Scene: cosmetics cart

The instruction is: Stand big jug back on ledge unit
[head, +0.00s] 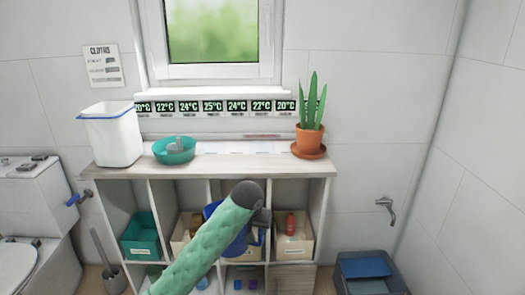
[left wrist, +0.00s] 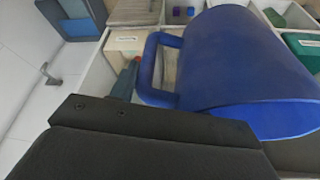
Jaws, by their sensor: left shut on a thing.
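The big blue jug (head: 238,243) is in front of the ledge unit's middle compartments, partly hidden by my green-sleeved left arm. It fills the upper right of the left wrist view (left wrist: 250,70), lying tilted on its side in that picture, its handle (left wrist: 150,68) towards the left. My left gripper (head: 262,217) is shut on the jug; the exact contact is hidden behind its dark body. The ledge unit (head: 225,172) has a pale wooden top and open compartments below. My right gripper is not in view.
On the top stand a white bin (head: 112,138), a teal bowl (head: 174,151) and a potted plant (head: 310,120); the stretch between bowl and plant is mostly clear. Labelled boxes (head: 292,247) fill compartments below. A blue crate (head: 368,270) is on the floor at right.

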